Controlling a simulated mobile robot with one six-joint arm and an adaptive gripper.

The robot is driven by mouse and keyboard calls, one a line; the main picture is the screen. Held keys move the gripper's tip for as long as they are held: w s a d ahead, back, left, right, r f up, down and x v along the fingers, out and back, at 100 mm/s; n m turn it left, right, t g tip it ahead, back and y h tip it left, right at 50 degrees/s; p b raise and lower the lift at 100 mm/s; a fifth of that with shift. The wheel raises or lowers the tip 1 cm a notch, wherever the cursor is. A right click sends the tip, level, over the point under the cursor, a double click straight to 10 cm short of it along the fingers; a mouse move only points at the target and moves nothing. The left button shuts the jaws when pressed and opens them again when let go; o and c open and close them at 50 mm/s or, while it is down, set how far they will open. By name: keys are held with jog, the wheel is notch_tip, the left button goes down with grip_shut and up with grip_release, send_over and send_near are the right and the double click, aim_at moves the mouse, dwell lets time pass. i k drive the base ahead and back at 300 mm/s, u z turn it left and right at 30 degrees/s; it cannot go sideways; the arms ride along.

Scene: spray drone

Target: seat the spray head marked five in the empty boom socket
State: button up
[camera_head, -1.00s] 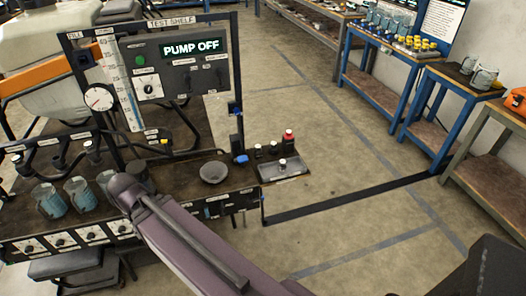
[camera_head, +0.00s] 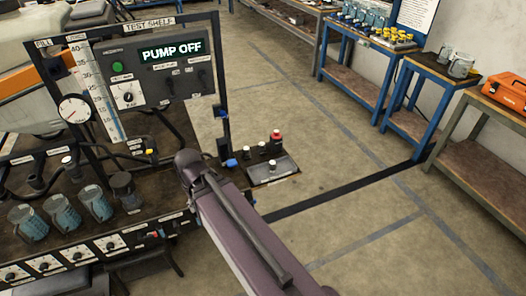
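My arm crosses the lower middle of the head view; my gripper does not show. A small tray (camera_head: 285,171) at the bench's right end holds a small dark piece with a pale top (camera_head: 272,165). Behind it stand another dark piece with a pale top (camera_head: 263,148) and a taller dark bottle with a red top (camera_head: 276,137). Dark fittings on a boom-like pipe, one with a white top (camera_head: 67,160), run along the left side of the bench. I cannot read a five on any piece, nor tell which socket is empty.
A test shelf with a PUMP OFF panel (camera_head: 172,50) and gauge (camera_head: 74,108) rises behind the bench. Blue jugs (camera_head: 62,213) and a dark cup (camera_head: 125,188) stand in front. Blue-framed tables and an orange case (camera_head: 505,92) are at right. Open floor lies between.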

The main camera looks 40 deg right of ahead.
aim_at(245, 150)
jog(key=z, duration=0.75)
jog(key=k, duration=0.6)
jog(key=i, duration=0.6)
jog(key=z, duration=0.05)
